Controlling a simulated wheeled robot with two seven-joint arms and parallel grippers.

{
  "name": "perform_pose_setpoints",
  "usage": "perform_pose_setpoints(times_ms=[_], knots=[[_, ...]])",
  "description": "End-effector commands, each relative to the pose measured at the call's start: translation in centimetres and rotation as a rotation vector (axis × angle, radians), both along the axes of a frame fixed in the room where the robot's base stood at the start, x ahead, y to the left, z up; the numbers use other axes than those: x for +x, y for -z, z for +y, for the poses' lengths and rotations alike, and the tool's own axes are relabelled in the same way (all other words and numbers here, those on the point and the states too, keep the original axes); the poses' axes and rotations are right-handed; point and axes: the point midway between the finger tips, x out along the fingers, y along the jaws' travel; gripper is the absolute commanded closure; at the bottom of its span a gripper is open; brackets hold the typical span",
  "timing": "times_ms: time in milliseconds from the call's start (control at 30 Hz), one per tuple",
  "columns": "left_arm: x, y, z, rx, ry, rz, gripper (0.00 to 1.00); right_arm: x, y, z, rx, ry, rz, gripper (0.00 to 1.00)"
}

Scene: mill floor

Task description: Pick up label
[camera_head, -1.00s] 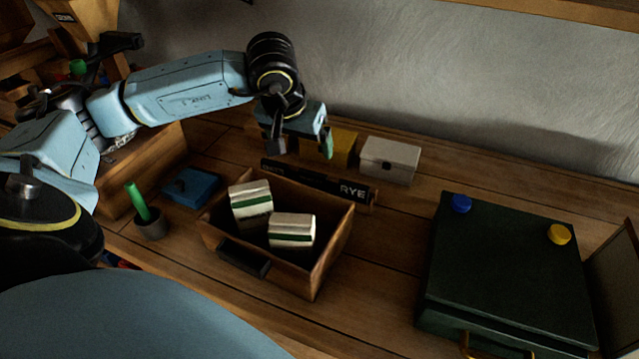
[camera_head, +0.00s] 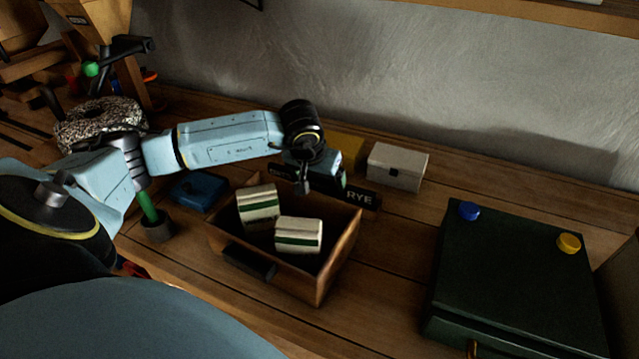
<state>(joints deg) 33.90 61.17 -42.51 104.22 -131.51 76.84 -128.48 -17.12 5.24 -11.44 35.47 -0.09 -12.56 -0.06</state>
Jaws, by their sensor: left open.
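The label, a long black strip with pale lettering that reads RYE at its right end (camera_head: 361,198), stands just behind the wooden box. Its middle is hidden behind my left gripper. My left gripper (camera_head: 322,184) is open, with its fingers pointing down over the label and the box's back edge. I see nothing between the fingers, and I cannot tell whether they touch the label. My right gripper is not in view.
The wooden box (camera_head: 338,257) holds two cream blocks with green stripes (camera_head: 258,204). A white box (camera_head: 397,166) and a partly hidden yellow box (camera_head: 347,145) stand behind. A dark green case (camera_head: 515,275) fills the right. A blue item (camera_head: 198,190) lies left.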

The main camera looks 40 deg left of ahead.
Motion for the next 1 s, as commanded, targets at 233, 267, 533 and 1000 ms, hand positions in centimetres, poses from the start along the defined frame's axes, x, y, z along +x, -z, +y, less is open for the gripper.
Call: perform_pose_setpoints(times_ms=[233,267,533,1000], knots=[[0.0,0.1,0.0,0.000,0.000,0.000,0.15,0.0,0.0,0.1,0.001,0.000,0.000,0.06],[0.0,0.1,0.0,-0.001,0.000,0.000,0.19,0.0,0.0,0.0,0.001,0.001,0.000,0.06],[0.0,0.0,0.0,-0.001,0.000,-0.001,0.54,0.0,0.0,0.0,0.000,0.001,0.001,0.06],[0.2,-2.6,0.0,0.000,0.001,-0.006,0.60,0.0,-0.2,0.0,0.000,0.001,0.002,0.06]])
